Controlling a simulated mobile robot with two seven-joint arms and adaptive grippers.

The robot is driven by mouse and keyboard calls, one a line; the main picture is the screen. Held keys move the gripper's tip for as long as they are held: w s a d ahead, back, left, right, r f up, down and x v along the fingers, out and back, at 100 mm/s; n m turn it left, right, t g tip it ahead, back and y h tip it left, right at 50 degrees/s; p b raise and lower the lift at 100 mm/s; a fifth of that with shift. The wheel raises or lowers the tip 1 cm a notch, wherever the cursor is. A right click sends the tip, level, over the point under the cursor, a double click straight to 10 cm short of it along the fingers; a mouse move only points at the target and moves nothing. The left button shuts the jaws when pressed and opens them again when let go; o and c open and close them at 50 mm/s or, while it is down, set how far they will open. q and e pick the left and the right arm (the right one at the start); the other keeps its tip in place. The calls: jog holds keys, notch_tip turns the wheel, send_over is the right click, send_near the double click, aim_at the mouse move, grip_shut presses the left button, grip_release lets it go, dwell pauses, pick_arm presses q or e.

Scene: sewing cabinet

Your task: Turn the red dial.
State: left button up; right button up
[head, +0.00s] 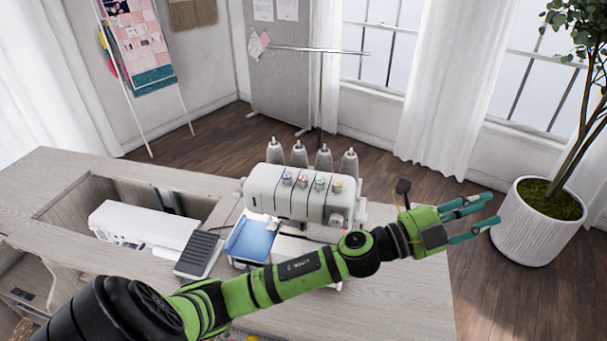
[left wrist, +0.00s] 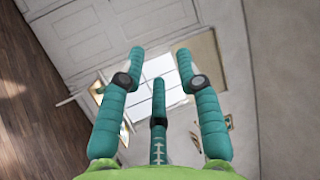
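The white sewing machine (head: 292,196) stands on the table with a row of small coloured dials along its upper front. The red dial (head: 302,180) looks pinkish red and sits between a blue dial (head: 287,177) and a green dial (head: 319,184); its setting is too small to read. My left gripper (head: 478,214) is to the right of the machine, past the table's edge, well apart from the dials and pointing right. In the left wrist view its teal fingers (left wrist: 160,70) are spread and empty. My right gripper is not in view.
Several grey thread cones (head: 324,158) stand behind the machine. A black pedal (head: 199,252) and a blue tray (head: 251,240) lie to its left. A second white machine (head: 143,223) is in the table recess. A potted plant (head: 536,225) stands on the floor near my left gripper.

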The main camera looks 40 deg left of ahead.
pick_arm(q)
jog(key=d+m+g+h, duration=0.35)
jog(key=m+g, duration=0.45)
jog(key=m, duration=0.3)
jog(key=m+g+y, duration=0.2)
jog(key=g+y, duration=0.7)
jog(key=y, duration=0.8)
send_over(303, 178)
jog(key=shift+f+h, duration=0.1)
jog(key=shift+h, duration=0.15)
jog(key=shift+a+f+p, duration=0.15)
jog(key=shift+f+p, duration=0.15)
notch_tip(303, 178, down, 5)
jog(key=shift+r+p, duration=0.1)
jog(key=shift+p, duration=0.65)
jog(key=shift+f, duration=0.7)
